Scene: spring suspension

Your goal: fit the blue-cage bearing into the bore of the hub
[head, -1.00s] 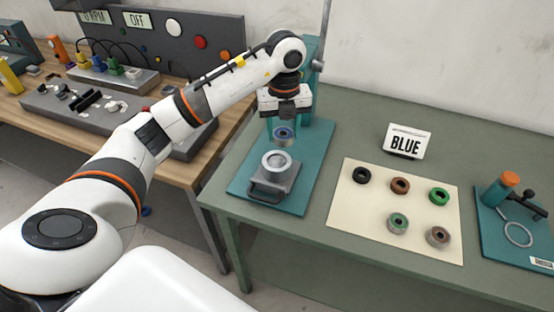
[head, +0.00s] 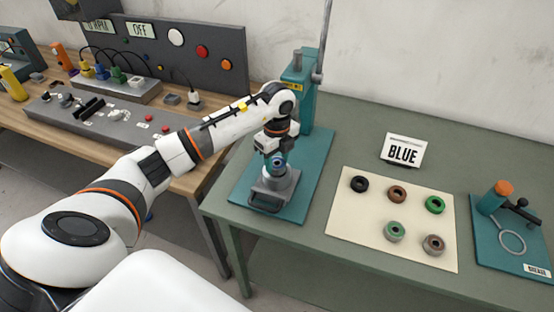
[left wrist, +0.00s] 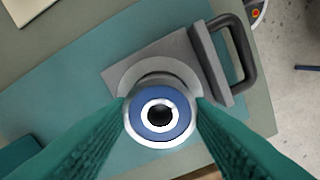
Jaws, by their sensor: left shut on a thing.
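My left gripper (head: 277,160) is shut on the blue-cage bearing (head: 278,163). In the left wrist view the bearing (left wrist: 159,117) shows a blue ring with a light inner ring and dark centre, between the two teal fingers. The grey hub (head: 275,185) stands on the teal press base, with a handle at its front. The bearing is over the hub; in the left wrist view it covers the bore, and the hub's round rim (left wrist: 158,72) shows behind it. I cannot tell whether the bearing touches the hub. My right gripper is not in view.
A teal press column (head: 299,95) stands behind the hub. A cream mat (head: 352,222) with several other bearings lies to the right, below a BLUE sign (head: 403,150). A grease station (head: 508,235) is at far right. A control bench (head: 75,120) is at left.

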